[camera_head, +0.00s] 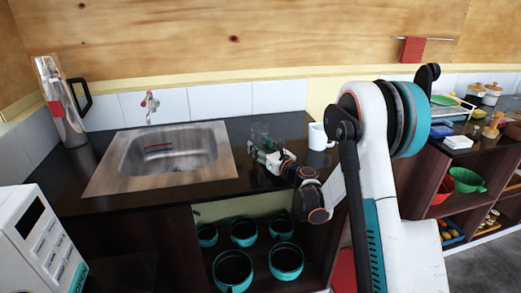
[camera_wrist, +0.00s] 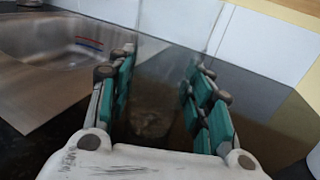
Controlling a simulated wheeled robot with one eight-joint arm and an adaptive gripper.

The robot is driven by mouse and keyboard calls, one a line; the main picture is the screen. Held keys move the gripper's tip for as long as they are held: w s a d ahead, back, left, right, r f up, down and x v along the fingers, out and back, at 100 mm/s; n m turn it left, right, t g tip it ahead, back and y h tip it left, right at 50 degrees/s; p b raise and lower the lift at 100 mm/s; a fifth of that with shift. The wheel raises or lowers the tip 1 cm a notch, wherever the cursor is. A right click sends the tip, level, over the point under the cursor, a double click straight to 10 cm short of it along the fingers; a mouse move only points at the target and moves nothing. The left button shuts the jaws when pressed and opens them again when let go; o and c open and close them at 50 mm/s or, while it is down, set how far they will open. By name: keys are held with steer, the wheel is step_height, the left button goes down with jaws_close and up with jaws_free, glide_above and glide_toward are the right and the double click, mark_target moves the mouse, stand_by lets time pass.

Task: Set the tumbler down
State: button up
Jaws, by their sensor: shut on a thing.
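The tumbler is a clear glass, hard to see against the dark counter. It shows faintly in the wrist view (camera_wrist: 152,120) between the two teal-padded fingers of my gripper (camera_wrist: 162,58). In the head view my gripper (camera_head: 262,148) is low over the black counter (camera_head: 285,125), right of the sink, and the tumbler (camera_head: 260,133) is a faint shape at its fingers. My gripper is shut on the tumbler. I cannot tell whether the tumbler's base touches the counter.
A steel sink (camera_head: 205,155) lies left of my gripper. A white mug (camera_head: 318,137) stands close on the right. A steel jug (camera_head: 62,105) stands at the far left. Several teal pots (camera_head: 286,262) sit on the shelf below. The tiled wall (camera_head: 225,100) is just behind.

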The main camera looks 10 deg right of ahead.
steer(key=o, duration=1.2)
